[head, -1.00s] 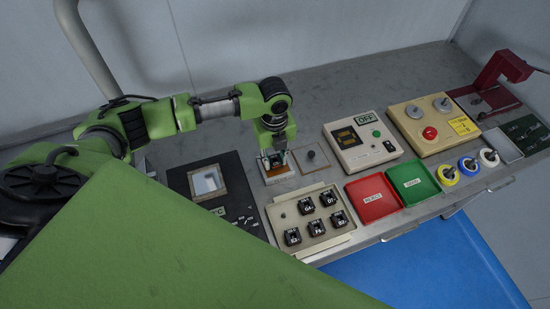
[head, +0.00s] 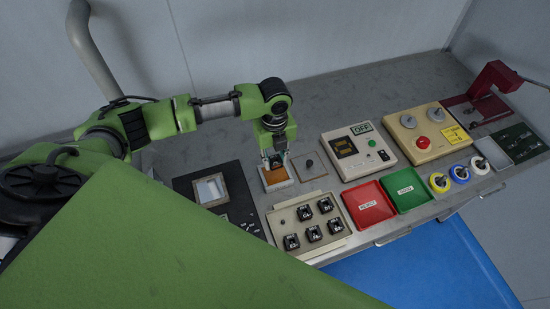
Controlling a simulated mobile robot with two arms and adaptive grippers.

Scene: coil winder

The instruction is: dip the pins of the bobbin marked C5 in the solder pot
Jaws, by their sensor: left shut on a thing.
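My left gripper (head: 272,156) comes down from above, shut on a small dark bobbin (head: 276,162). The bobbin is mostly hidden between the fingers; its mark and pins cannot be made out. It is just above the far edge of a small pale-rimmed dish with an amber surface (head: 276,179). To the left, a black unit holds a square pot with a shiny silvery surface (head: 209,189), which looks like the solder pot. My right gripper is not in view.
A beige tray (head: 284,216) with several black bobbins lies in front of the dish. A small plate with a peg (head: 309,165) is right of the dish. A white box with an OFF sign (head: 358,150), a red bin (head: 368,204) and a green bin (head: 406,190) stand further right.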

